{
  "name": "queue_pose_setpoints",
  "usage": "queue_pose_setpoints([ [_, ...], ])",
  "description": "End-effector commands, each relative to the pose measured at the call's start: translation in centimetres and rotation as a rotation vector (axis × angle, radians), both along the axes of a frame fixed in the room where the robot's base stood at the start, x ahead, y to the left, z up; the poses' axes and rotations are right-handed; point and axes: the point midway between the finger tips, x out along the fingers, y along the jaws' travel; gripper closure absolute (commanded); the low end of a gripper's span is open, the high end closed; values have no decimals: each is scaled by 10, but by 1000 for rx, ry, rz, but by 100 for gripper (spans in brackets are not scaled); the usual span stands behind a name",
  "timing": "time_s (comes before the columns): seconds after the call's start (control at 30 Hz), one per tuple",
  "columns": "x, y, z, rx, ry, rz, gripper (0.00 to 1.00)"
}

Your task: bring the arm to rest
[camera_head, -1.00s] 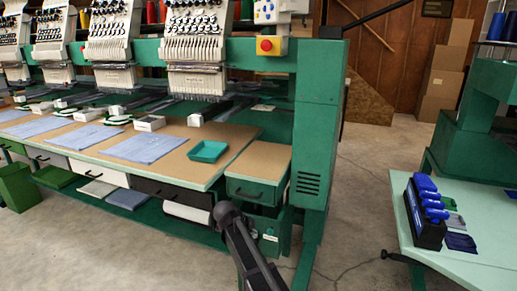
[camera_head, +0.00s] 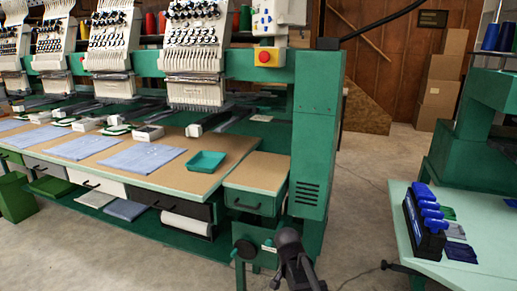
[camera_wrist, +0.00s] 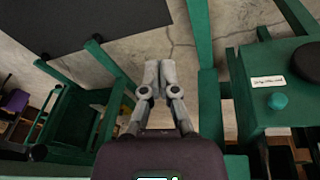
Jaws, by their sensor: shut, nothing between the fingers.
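My gripper (camera_wrist: 158,78) shows in the wrist view, with its two grey fingers together and nothing between them. It is over the concrete floor (camera_wrist: 190,40), close to the green machine frame (camera_wrist: 208,110) on its right. In the head view, part of my dark arm shows at the bottom middle, in front of the green machine stand (camera_head: 262,235). The fingers cannot be made out in that view.
The wooden machine table (camera_head: 120,170) holds blue cloths (camera_head: 140,158) and a teal tray (camera_head: 206,161). A pale green table (camera_head: 450,240) with a black rack of blue items (camera_head: 425,225) stands at the right.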

Motion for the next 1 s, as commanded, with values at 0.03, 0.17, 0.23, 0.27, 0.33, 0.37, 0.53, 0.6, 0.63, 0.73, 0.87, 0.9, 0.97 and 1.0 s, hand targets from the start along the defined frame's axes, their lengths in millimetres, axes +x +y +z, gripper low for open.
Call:
queue_pose_setpoints([
  [0.03, -12, -8, -1, 14, 22, 49, 100],
  [0.17, -33, -21, -3, 55, 75, 195, 100],
  [0.23, -44, -28, -3, 78, 98, 271, 100],
  [0.27, -48, -30, -4, 87, 107, 302, 100],
  [0.33, -56, -34, -4, 106, 123, 369, 100],
  [0.37, -59, -36, -4, 114, 128, 393, 100],
  [0.53, -74, -43, -5, 150, 147, 513, 100],
  [0.6, -79, -45, -5, 161, 153, 554, 100],
  [0.63, -82, -46, -5, 167, 155, 571, 100],
  [0.73, -89, -49, -5, 184, 161, 625, 100],
  [0.87, -90, -50, 8, 191, 163, 654, 100],
  [0.9, -90, -50, 11, 191, 162, 653, 100],
  [0.97, -90, -50, 16, 190, 163, 653, 100],
  [1.0, -90, -50, 21, 190, 163, 652, 100],
])
